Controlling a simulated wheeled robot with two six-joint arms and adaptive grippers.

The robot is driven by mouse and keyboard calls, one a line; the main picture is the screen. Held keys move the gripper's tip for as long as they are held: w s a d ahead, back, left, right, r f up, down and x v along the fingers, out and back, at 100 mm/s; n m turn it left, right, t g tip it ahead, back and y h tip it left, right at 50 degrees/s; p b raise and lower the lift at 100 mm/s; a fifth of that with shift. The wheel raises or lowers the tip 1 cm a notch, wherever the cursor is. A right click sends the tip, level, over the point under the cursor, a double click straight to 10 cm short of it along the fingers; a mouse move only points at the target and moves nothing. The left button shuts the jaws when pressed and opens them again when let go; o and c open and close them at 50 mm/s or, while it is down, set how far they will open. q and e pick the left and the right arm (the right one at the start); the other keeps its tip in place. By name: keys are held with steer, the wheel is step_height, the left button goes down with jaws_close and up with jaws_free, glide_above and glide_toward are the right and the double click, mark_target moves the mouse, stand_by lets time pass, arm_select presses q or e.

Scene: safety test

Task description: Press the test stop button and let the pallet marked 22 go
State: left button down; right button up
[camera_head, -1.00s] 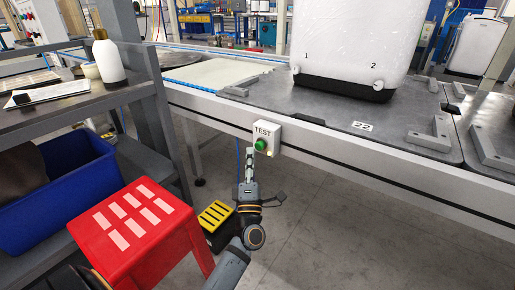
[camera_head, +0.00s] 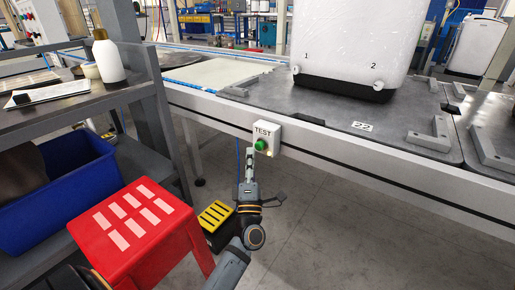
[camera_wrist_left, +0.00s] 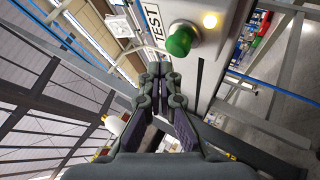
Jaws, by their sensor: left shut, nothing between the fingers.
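A small white box marked TEST (camera_head: 265,131) is fixed to the side of the conveyor. It carries a green button (camera_head: 261,144) and a small light, which looks lit in the left wrist view. The green button (camera_wrist_left: 180,40) shows large there, just beyond my left gripper (camera_wrist_left: 160,70). In the head view my left gripper (camera_head: 250,158) is shut and empty, with its fingertips just below and left of the button; contact cannot be told. The pallet marked 22 (camera_head: 400,145) is a dark plate on the conveyor, bearing a white wrapped appliance (camera_head: 350,40). My right gripper is not in view.
A red stool (camera_head: 125,222) and a yellow-topped black box (camera_head: 216,213) stand near my left arm. A shelf with a blue bin (camera_head: 75,185) and a white bottle (camera_head: 109,62) is at left. Another pallet (camera_head: 495,125) adjoins at right. Floor at right is clear.

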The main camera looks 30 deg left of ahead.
arm_select(q)
steer(key=shift+w, duration=0.45)
